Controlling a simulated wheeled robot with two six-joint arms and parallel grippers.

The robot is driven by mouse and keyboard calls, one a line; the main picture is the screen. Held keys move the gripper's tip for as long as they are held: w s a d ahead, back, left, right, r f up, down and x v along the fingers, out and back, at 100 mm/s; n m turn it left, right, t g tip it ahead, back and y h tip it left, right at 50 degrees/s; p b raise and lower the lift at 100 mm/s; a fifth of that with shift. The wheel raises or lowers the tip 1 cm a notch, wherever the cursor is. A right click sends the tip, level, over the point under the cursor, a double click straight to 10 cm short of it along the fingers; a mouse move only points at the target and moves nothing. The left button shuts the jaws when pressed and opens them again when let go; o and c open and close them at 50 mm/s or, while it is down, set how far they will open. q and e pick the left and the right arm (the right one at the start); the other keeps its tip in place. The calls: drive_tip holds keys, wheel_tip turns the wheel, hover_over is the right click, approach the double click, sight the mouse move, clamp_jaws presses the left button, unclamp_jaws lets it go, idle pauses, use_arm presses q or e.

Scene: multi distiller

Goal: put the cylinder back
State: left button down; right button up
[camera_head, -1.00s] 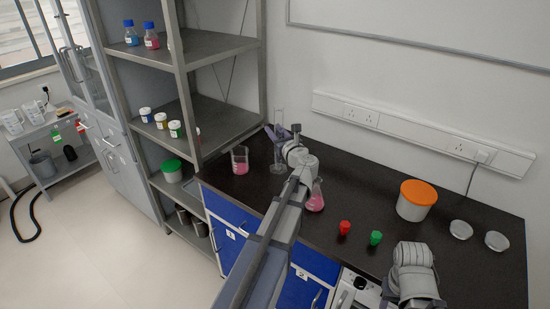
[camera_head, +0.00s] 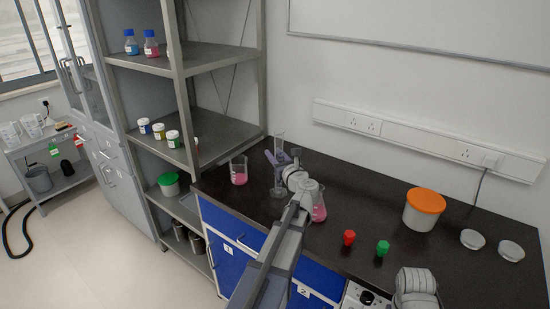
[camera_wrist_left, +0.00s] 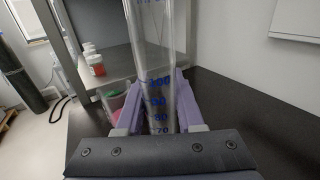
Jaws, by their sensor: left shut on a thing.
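The clear graduated cylinder (camera_head: 280,141) stands upright at the far left part of the dark counter. My left gripper (camera_head: 279,158) is shut around its tube. In the left wrist view the cylinder (camera_wrist_left: 154,55) with blue markings runs up between the purple fingers (camera_wrist_left: 158,103). Its base shows just above or on the counter; I cannot tell whether it touches. My right gripper is not in view; only part of my right arm shows at the bottom right.
A beaker with pink liquid (camera_head: 239,172) stands left of the cylinder, and a flask with pink liquid (camera_head: 319,208) stands right. Red (camera_head: 349,238) and green (camera_head: 383,248) stoppers and an orange-lidded tub (camera_head: 424,208) stand further right. A grey shelf unit (camera_head: 215,53) borders the left.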

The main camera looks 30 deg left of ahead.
use_arm(q)
drive_tip(key=shift+f, duration=0.2)
drive_tip(key=c, duration=0.5)
unclamp_jaws()
drive_tip(key=shift+r, duration=0.1)
drive_tip(key=v, duration=1.2)
drive_tip(key=shift+r, duration=0.1)
